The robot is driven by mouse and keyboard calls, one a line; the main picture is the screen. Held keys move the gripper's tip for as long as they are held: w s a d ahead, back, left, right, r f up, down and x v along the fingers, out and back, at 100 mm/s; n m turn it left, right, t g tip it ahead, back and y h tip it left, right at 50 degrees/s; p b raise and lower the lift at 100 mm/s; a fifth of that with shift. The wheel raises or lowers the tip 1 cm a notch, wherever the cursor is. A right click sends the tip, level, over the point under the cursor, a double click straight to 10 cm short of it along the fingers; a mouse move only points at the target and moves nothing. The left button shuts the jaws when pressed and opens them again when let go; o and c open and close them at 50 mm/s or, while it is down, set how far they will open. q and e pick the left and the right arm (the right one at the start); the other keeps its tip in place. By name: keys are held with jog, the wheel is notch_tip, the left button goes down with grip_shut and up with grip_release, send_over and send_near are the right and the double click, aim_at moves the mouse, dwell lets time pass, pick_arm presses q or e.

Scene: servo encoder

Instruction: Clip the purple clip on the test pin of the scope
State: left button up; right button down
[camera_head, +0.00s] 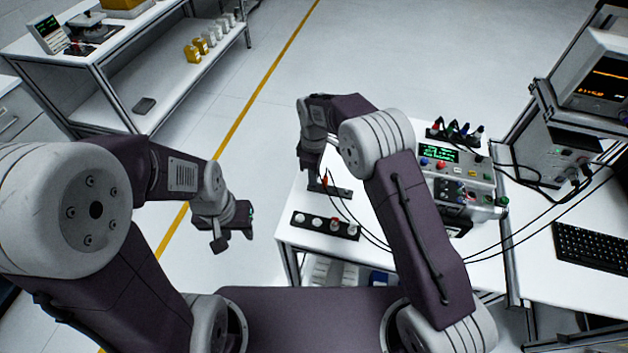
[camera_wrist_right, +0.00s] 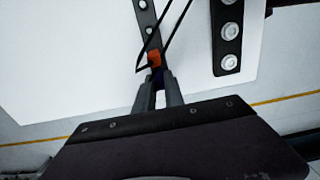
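My right gripper (camera_wrist_right: 157,95) is low over the white bench, its two fingers close together around a small dark blue-purple piece (camera_wrist_right: 157,75), apparently the purple clip. An orange-red piece (camera_wrist_right: 154,58) sits just beyond the fingertips, at the end of a dark strip with holes (camera_wrist_right: 144,18); I cannot tell whether it touches the purple piece. In the head view the orange-red piece (camera_head: 325,180) shows beside the right gripper (camera_head: 311,168). A test pin cannot be made out. A scope with an orange trace (camera_head: 607,80) stands at far right. My left gripper (camera_head: 233,240) is open and empty above the floor.
A dark strip with white round sockets (camera_head: 325,226) lies near the bench front. Black cables (camera_head: 540,228) cross the bench. An instrument with a green display (camera_head: 438,154), a rack of coloured clips (camera_head: 455,134) and a keyboard (camera_head: 593,247) stand to the right.

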jog(key=shift+r, duration=0.15)
dwell(0.3)
jog(key=shift+r+p, duration=2.35)
jog(key=shift+r, duration=0.1)
jog(key=shift+d, duration=0.1)
